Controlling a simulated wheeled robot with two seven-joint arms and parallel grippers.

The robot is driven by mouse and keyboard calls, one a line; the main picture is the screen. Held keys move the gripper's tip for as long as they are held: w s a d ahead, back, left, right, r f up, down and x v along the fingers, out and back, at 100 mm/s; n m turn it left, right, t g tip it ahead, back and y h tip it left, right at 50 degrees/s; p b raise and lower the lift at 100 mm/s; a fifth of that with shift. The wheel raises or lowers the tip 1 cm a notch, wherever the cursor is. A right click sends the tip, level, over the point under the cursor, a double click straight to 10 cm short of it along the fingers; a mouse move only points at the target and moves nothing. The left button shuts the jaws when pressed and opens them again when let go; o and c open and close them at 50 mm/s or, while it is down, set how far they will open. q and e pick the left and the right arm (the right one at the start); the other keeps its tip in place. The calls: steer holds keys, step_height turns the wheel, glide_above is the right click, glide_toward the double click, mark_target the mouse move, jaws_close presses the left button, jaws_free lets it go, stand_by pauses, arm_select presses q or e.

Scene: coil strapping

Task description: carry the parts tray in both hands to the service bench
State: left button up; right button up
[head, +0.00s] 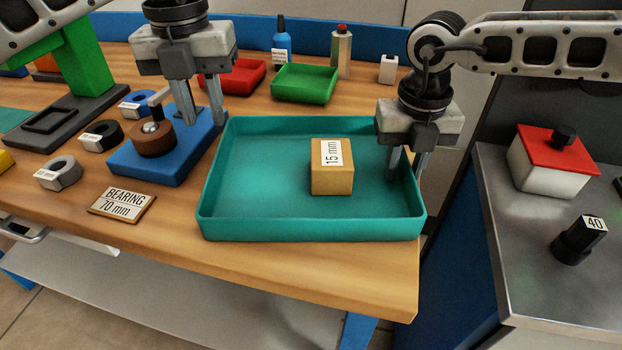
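The teal parts tray (310,229) sits on the wooden bench near its right front corner. A tan block labelled 15 mm (331,180) stands inside it, right of centre. My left gripper (205,115) is at the tray's far left corner, above the blue fixture, with its fingers apart. My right gripper (407,172) is at the tray's right wall, with one finger over the inside and the other toward the outside. Its fingers are apart with a gap between them. I cannot tell whether either gripper touches the tray.
The blue fixture (165,172) with a brown ring stands close left of the tray. Behind are a green bin (305,83), a red bin (232,78) and bottles. A metal-topped surface (510,235) at right, across a gap, holds a red-lidded box (553,160) and a black part (578,240).

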steer(key=shift+r, duration=0.5)
arm_select(q)
steer(key=shift+r, duration=0.75)
arm_select(e)
step_height(320, 180, up, 11)
arm_select(q)
steer(key=shift+r, duration=0.1)
arm_select(e)
steer(key=shift+r, duration=0.1)
